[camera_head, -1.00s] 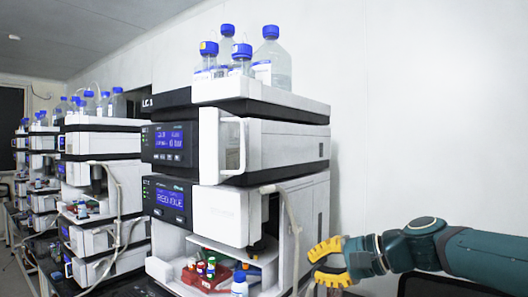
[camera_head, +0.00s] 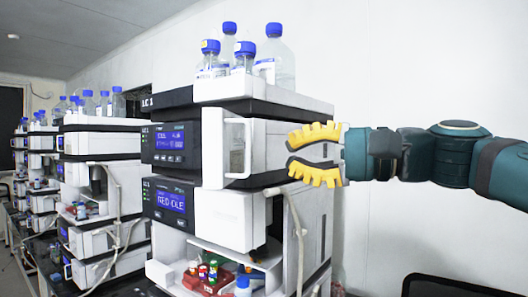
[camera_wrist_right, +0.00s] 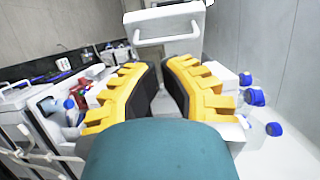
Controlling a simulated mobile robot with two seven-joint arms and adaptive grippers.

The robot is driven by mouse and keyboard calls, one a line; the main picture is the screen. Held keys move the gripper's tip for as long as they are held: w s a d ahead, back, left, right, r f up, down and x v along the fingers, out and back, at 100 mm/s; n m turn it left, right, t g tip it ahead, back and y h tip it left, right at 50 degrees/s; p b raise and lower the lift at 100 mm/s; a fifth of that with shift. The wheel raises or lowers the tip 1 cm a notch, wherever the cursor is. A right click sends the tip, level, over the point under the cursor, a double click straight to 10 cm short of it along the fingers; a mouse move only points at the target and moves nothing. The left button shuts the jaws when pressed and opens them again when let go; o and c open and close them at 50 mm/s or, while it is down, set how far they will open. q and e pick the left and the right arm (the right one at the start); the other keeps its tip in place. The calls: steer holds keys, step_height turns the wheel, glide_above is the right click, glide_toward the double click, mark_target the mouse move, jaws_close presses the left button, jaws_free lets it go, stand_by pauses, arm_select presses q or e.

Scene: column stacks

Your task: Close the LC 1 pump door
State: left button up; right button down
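The LC 1 stack stands at the centre of the head view. Its upper module has a display and a white pump door (camera_head: 212,148) with a looped handle (camera_head: 246,150). The door appears to stand open, its handle towards the right. In the right wrist view the white door panel (camera_wrist_right: 165,14) and handle (camera_wrist_right: 167,38) are beyond the fingertips. My right gripper (camera_head: 291,155) is beside the module's right side, about level with the handle and apart from it. Its yellow fingers are spread, with nothing between them in the wrist view (camera_wrist_right: 161,68). My left gripper is out of view.
Blue-capped bottles (camera_head: 274,60) stand on top of the stack. Below is another module with a white front (camera_head: 225,218) and an open bay holding a red vial rack (camera_head: 208,277). A pale tube (camera_head: 298,230) runs down its right side. More stacks (camera_head: 102,170) stand at left.

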mark_target(228, 154)
steer(key=x, duration=0.5)
steer(key=shift+a, duration=0.1)
stand_by(0.3)
